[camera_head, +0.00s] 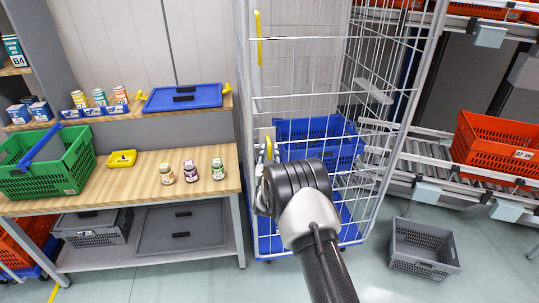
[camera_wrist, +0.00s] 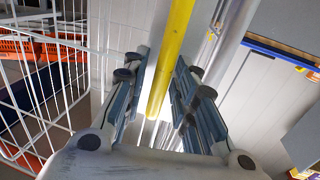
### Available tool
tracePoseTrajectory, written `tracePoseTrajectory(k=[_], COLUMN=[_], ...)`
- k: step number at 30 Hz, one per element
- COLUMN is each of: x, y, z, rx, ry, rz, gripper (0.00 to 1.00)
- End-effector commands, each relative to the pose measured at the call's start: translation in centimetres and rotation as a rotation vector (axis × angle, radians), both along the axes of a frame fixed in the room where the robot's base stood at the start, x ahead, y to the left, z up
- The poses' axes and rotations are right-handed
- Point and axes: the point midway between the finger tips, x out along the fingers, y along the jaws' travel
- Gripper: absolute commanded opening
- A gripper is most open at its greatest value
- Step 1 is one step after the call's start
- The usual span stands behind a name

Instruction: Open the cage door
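The cage (camera_head: 325,97) is a tall white wire trolley in the middle of the head view, and its door looks closed. A yellow handle bar (camera_head: 259,38) stands upright on its left edge, with a second yellow piece (camera_head: 269,147) lower down. Whether the fingers touch the bar is unclear.
A blue crate (camera_head: 318,130) sits inside the cage. A wooden workbench (camera_head: 130,185) with a green basket (camera_head: 72,178) and several small jars stands left. A grey crate (camera_head: 424,246) lies on the floor at right, below a conveyor with an orange tote (camera_head: 497,145).

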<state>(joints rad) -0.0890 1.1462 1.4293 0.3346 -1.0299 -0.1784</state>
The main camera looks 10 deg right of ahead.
Motion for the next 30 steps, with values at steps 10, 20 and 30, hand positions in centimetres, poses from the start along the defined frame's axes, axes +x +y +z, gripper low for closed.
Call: tracePoseTrajectory(k=[10,20,30], x=[-0.02,-0.02,-0.38], y=[0.01,0.0,-0.48], z=[0.0,0.0,0.0], rx=[0.0,0.0,-0.001], ry=[0.0,0.0,0.0], rz=[0.0,0.0,0.004], gripper=[0.0,0.0,0.0])
